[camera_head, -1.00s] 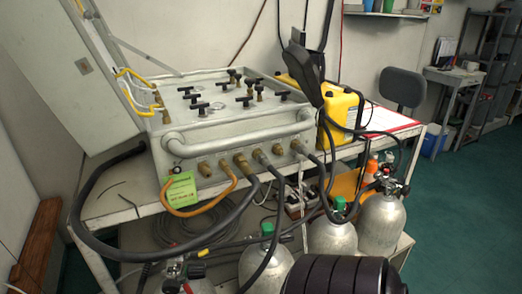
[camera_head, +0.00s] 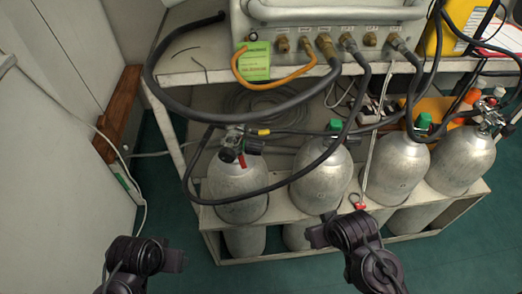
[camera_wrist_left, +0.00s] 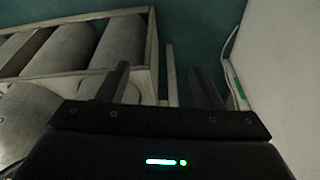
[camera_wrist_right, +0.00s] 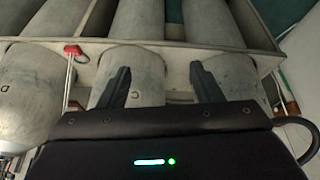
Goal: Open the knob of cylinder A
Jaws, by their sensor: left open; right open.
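Several silver cylinders stand in a rack under the panel table. The leftmost cylinder (camera_head: 238,190) in the head view, probably A, has a valve with a dark knob (camera_head: 228,155) and a red part on top; its letter is not readable. In the right wrist view, letters D and C show on two cylinders. My left gripper (camera_wrist_left: 158,85) is open and empty, low in front and left of the leftmost cylinder. My right gripper (camera_wrist_right: 160,80) is open and empty in front of the rack, with the cylinder marked C (camera_wrist_right: 140,72) between and behind its fingers.
Black hoses hang from the panel (camera_head: 340,12) across the cylinders; one loops over the leftmost cylinder. Two middle cylinders have green caps (camera_head: 422,122). The rack's frame (camera_head: 290,252) lies ahead, a pale wall (camera_head: 50,190) at left. Green floor in front is free.

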